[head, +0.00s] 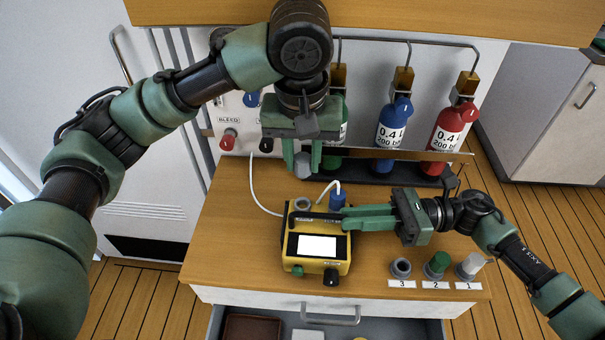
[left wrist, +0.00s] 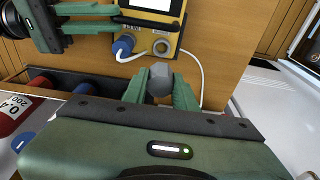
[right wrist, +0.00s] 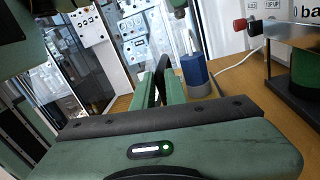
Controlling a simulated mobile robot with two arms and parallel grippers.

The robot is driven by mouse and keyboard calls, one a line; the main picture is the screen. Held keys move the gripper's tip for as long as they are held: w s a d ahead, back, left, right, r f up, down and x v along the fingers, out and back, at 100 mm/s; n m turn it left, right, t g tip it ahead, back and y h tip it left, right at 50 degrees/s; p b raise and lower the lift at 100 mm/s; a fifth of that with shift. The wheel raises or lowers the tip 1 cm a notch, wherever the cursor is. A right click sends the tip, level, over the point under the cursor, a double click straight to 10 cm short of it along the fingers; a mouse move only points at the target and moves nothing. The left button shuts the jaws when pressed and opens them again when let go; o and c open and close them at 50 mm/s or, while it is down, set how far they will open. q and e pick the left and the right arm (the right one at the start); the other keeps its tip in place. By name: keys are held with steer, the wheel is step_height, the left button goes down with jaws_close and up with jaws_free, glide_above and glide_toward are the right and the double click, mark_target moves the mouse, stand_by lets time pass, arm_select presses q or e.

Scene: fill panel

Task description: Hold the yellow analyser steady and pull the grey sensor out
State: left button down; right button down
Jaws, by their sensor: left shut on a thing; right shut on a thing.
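The yellow analyser (head: 318,264) stands on the wooden worktop, its white screen facing up. My right gripper (head: 345,218) is shut on its black carry handle (right wrist: 162,66). My left gripper (head: 303,166) is shut on the grey sensor (head: 301,160), behind the analyser and apart from it. The sensor (left wrist: 159,82) also shows between the left fingers in the left wrist view.
A blue plug (head: 337,199) with a white cable sits in the analyser beside the socket. Holders numbered 3 (head: 401,268), 2 with a green piece (head: 438,263) and 1 with a pale grey piece (head: 470,265) stand at the front right. Gas bottles (head: 394,130) stand behind. A drawer (head: 260,325) is open below.

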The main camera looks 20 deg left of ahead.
arm_select(q)
steer(key=shift+r, duration=0.4)
arm_select(e)
steer(key=shift+f, duration=0.1)
steer(key=c, duration=1.4)
jaws_free()
steer(key=shift+o, duration=0.2)
